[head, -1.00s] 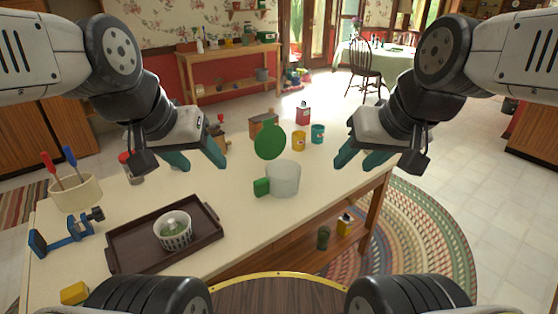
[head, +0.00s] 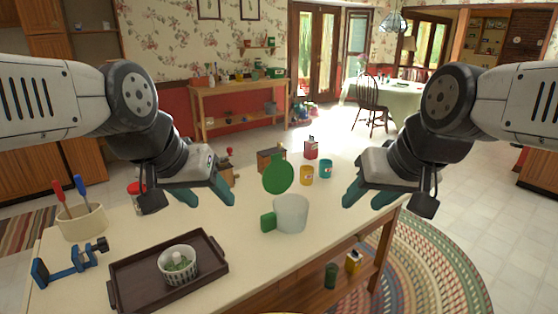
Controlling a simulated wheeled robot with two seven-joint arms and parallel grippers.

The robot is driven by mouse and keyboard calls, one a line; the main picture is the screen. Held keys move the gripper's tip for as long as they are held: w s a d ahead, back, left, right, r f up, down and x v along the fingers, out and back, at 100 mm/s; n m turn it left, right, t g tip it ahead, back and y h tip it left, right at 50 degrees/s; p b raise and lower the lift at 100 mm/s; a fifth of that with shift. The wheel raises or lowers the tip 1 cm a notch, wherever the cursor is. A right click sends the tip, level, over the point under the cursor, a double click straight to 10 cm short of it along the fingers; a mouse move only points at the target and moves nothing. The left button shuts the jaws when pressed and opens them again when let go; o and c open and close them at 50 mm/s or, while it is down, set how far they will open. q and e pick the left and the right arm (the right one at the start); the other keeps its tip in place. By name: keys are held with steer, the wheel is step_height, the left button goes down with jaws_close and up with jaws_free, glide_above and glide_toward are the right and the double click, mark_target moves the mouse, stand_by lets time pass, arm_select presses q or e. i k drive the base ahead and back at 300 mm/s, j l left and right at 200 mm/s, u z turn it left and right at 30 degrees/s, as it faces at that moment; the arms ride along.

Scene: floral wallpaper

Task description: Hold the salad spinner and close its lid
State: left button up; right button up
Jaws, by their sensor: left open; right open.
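The salad spinner (head: 291,214) stands upright on the table, a whitish translucent bowl with a green handle (head: 268,222) on its left side. Its round green lid (head: 278,175) stands raised, tilted up at the bowl's back left, so the bowl's top is open. My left gripper (head: 212,196) is open and empty, above the table to the left of the spinner. My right gripper (head: 366,198) is open and empty, to the right of the spinner near the table's right edge. Neither gripper touches the spinner.
A dark tray (head: 122,292) holding a white ribbed bowl (head: 178,264) lies at the front left. A blue clamp (head: 70,262) and a crock (head: 82,222) with tools are further left. Yellow (head: 306,175) and teal cups (head: 326,169) and a red can (head: 311,148) stand behind the spinner.

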mark_target(278, 176)
steer(key=i+l, duration=0.45)
steer(key=l, duration=0.15)
steer(key=i+l+u, duration=0.3)
steer(key=l+u, duration=0.35)
steer(key=i+l+u, duration=0.15)
steer(key=l+u, duration=0.15)
steer(key=u, duration=0.3)
